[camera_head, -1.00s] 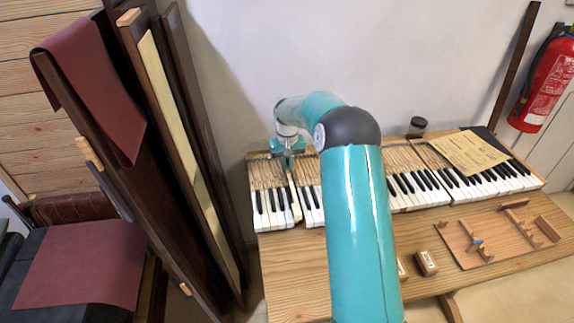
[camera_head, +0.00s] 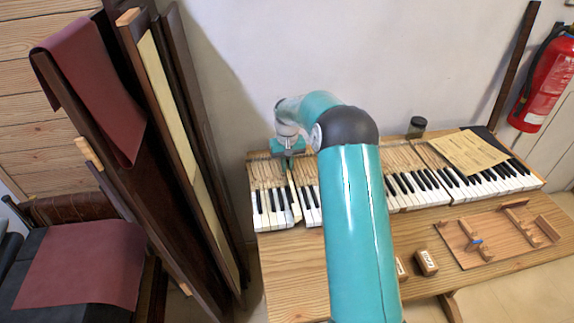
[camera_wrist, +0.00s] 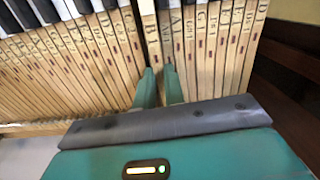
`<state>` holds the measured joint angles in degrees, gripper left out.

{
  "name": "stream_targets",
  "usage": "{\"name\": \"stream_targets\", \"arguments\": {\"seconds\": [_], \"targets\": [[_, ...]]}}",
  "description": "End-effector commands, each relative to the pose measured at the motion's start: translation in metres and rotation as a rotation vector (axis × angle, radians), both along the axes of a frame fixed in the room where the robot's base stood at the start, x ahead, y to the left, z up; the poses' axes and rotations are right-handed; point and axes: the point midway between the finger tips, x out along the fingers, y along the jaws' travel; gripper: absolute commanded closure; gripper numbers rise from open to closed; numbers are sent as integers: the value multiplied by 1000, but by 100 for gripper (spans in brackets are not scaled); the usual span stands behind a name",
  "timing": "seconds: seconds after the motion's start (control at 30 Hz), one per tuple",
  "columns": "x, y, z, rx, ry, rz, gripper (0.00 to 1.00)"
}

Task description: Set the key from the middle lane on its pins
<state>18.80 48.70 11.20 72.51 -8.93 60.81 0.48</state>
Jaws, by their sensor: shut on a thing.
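My gripper (camera_head: 289,162) is over the left section of the keyboard, pointing down at the back part of the keys. In the wrist view its two green fingers (camera_wrist: 158,73) are close together, shut on a pale wooden key (camera_wrist: 151,34). In the head view the white front of this key (camera_head: 296,211) shows among the left keys. The key lies in line with its neighbours, beside a dark gap. Its pins are hidden, and I cannot tell whether it rests on them.
Lettered wooden keys (camera_wrist: 100,50) stand close on both sides of the fingers. A board with small wooden racks (camera_head: 500,235) lies on the bench at right. Tall panels (camera_head: 180,150) lean at left.

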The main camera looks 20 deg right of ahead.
Motion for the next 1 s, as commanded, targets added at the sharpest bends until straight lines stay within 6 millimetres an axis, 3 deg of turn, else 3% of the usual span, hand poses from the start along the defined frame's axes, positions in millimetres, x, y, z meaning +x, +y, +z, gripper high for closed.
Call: {"name": "stream_targets", "arguments": {"seconds": [1.0], "targets": [[0,0,-14,1,0,0,100]]}}
